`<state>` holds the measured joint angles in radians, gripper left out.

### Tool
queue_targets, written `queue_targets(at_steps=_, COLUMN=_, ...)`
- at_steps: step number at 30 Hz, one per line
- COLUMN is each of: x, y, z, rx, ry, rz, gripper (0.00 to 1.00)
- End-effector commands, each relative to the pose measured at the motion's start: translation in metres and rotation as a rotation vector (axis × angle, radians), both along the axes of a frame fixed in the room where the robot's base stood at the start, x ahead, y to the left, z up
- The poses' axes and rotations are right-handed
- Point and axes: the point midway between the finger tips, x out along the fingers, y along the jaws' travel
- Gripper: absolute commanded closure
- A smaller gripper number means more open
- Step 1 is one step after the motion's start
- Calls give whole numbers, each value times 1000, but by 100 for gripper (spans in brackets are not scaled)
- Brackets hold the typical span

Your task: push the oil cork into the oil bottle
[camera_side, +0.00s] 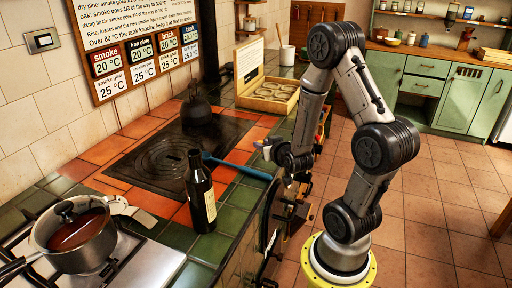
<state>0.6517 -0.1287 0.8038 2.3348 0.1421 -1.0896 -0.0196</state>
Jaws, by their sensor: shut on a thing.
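The oil bottle (201,196) is dark with a pale label and stands upright on the tiles at the front edge of the hearth. Its neck top looks dark, and I cannot make out a cork in it. My gripper (264,148) is to the right of the bottle and apart from it, above the tiled edge, pointing left. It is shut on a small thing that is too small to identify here. The oil cork cannot be clearly told anywhere in this view.
A blue-handled tool (236,166) lies between bottle and gripper. A black iron hob (160,158) with a dark kettle (197,112) is behind. A saucepan (75,238) stands on the stove at left. An open wooden box (268,95) sits at the back.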

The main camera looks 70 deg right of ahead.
Motion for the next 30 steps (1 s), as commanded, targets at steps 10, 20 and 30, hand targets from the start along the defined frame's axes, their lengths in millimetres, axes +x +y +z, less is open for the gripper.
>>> queue_targets(at_steps=10, x=-34, y=30, z=21, rx=-1, ry=-1, rz=0, gripper=100)
queue_targets(at_steps=20, x=-49, y=28, z=15, rx=-1, ry=1, rz=0, gripper=100)
queue_targets(at_steps=30, x=-58, y=3, z=35, rx=-7, ry=-6, rz=-89, gripper=100)
